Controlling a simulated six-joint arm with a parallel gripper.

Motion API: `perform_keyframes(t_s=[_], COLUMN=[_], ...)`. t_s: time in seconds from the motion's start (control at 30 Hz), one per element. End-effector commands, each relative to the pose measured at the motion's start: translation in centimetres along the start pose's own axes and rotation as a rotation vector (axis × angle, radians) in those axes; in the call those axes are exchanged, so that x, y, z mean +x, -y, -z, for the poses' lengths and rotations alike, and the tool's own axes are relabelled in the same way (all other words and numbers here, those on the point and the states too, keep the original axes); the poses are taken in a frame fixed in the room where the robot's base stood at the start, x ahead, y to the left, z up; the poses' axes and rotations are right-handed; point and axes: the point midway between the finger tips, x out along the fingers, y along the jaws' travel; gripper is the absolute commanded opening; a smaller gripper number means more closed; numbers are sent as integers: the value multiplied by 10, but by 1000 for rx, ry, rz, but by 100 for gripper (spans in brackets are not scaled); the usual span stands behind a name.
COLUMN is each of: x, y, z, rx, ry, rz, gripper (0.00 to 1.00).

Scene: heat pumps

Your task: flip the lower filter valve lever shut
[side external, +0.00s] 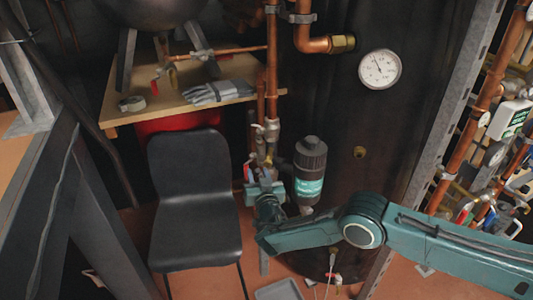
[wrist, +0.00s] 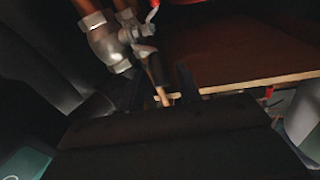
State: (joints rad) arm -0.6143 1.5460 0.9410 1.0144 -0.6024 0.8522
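The filter canister (side external: 310,170), dark-topped with a teal label, stands right of a copper pipe with valve fittings (side external: 268,135). My gripper (side external: 264,187) is at the lower fittings, just left of the canister; it hides part of them. A small red part (side external: 248,170) shows there. In the wrist view, a grey metal valve body (wrist: 108,45) is at upper left. A thin dark lever-like piece with a tan end (wrist: 164,98) reaches down between my two dark fingers (wrist: 160,85). The fingers look apart; contact with the piece cannot be told.
A black chair (side external: 195,195) stands close left of my gripper. A wooden bench (side external: 120,112) with gloves (side external: 220,92) is behind it. A dark tank with a gauge (side external: 379,69) is behind the canister. A grey tray (side external: 279,290) lies on the floor.

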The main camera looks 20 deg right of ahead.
Motion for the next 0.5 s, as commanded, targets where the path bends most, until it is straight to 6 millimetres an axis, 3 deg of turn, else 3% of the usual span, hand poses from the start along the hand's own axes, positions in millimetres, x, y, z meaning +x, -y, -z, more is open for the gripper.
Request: perform_keyframes(t_s=[0.03,0.17,0.5], x=[0,0,-1], y=[0,0,0], z=[0,0,-2], rx=[0,0,2], ry=[0,0,-20], rz=[0,0,1], gripper=[23,0,0])
